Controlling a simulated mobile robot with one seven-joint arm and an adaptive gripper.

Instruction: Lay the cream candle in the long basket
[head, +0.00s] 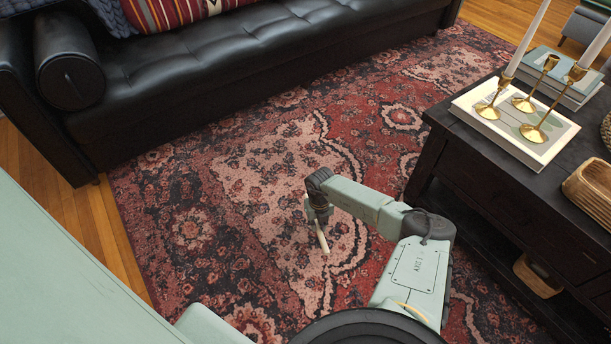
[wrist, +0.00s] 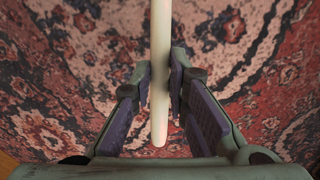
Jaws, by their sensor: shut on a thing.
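The cream candle (wrist: 161,50) is a long thin stick. My gripper (wrist: 160,85) is shut on it near one end in the wrist view, with a finger pad against each side. In the head view the candle (head: 323,241) hangs tilted below my gripper (head: 316,215), over the patterned rug. A long wooden basket (head: 590,188) sits on the dark table at the right edge of the head view. Only part of it shows, and its inside is mostly out of view. My gripper is well to the left of it.
The dark table (head: 500,187) also bears brass candle holders (head: 535,132), two with candles, on a book (head: 515,135), left of the basket. Another basket (head: 537,275) is on its lower shelf. A black sofa (head: 250,75) stands behind. The rug (head: 190,230) between is clear.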

